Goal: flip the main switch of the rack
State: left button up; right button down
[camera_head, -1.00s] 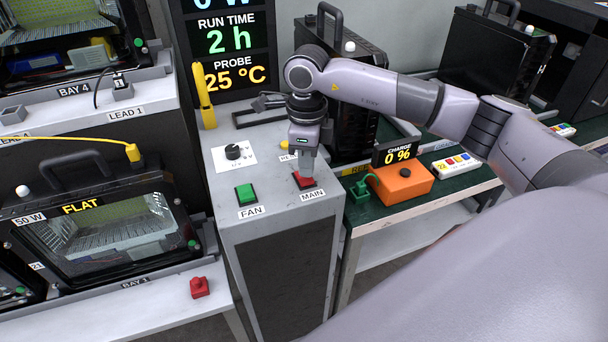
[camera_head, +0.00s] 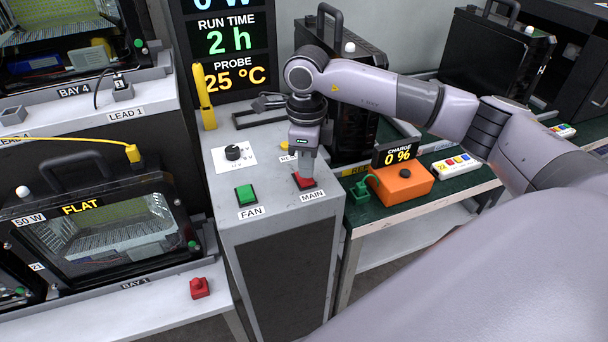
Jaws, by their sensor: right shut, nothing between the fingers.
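The main switch (camera_head: 305,181) is a red rocker on the grey top of the rack (camera_head: 276,213), with a MAIN label (camera_head: 312,195) in front of it. My right gripper (camera_head: 305,176) points down at it, shut and empty. Its fingertips are at the red switch and seem to touch it. The fingers hide part of the switch, so I cannot tell which way it is tipped. My left gripper is not in view.
A green FAN switch (camera_head: 245,195) and a black knob (camera_head: 233,152) are left of the main switch. A display (camera_head: 226,50) stands behind. An orange charger box (camera_head: 402,185) reading 0 % sits on the green bench at right. A lamp housing (camera_head: 100,225) is at left.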

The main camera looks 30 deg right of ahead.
aim_at(307, 180)
jog(key=shift+f+b, duration=0.8)
jog(key=shift+f, duration=0.25)
dwell(0.9)
jog(key=shift+r+p, duration=2.5)
jog(key=shift+r, duration=1.05)
